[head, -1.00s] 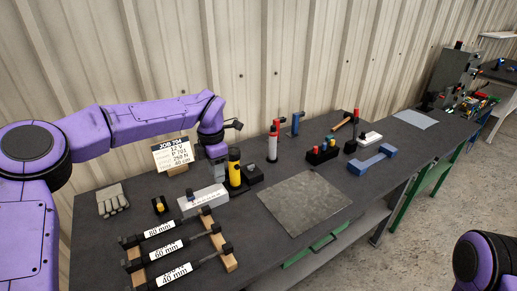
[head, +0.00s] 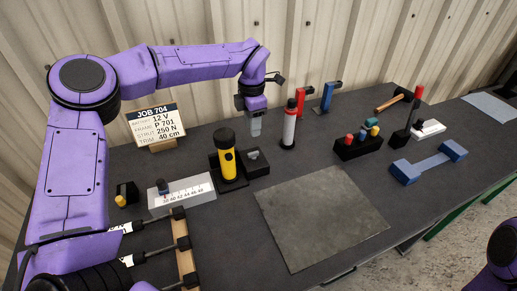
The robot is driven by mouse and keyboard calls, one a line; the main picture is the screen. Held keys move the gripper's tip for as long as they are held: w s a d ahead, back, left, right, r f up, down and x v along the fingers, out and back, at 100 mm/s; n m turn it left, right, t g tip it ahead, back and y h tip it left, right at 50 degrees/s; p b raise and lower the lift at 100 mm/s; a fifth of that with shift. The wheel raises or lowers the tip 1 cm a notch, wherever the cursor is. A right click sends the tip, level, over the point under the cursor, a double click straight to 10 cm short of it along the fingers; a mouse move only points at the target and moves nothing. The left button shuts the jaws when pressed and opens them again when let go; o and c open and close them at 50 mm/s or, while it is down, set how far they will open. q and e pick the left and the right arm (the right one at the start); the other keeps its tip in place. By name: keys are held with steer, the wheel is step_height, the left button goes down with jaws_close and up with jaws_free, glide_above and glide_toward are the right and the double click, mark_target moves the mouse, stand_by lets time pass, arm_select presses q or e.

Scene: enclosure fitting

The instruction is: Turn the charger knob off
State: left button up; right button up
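A yellow-and-black cylinder (head: 227,163) stands upright on a black base on the dark bench. Joined to or right beside that base is a low black box (head: 257,170) with a small grey piece (head: 253,155) on top, possibly the charger and its knob; I cannot read any marking or setting. My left gripper (head: 255,130) points down, behind and above this box, apart from it. Its fingers look close together, but I cannot tell if they are open or shut. My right gripper is out of view; only part of my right arm shows at lower right.
A job card (head: 153,126) stands behind a white scale block (head: 182,195). A red-and-white bottle (head: 289,128) stands close right of my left gripper. A grey mat (head: 318,215) lies clear in front. A black holder (head: 358,147) and blue bar (head: 428,164) are farther right.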

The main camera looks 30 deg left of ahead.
mark_target(253, 153)
arm_select(q)
step_height(253, 153, down, 9)
steer(key=p, duration=0.2)
steer(key=shift+f+p, duration=0.1)
steer(key=shift+p, duration=0.2)
steer(key=shift+s+f, duration=0.1)
steer(key=shift+f, duration=0.5)
jaws_close()
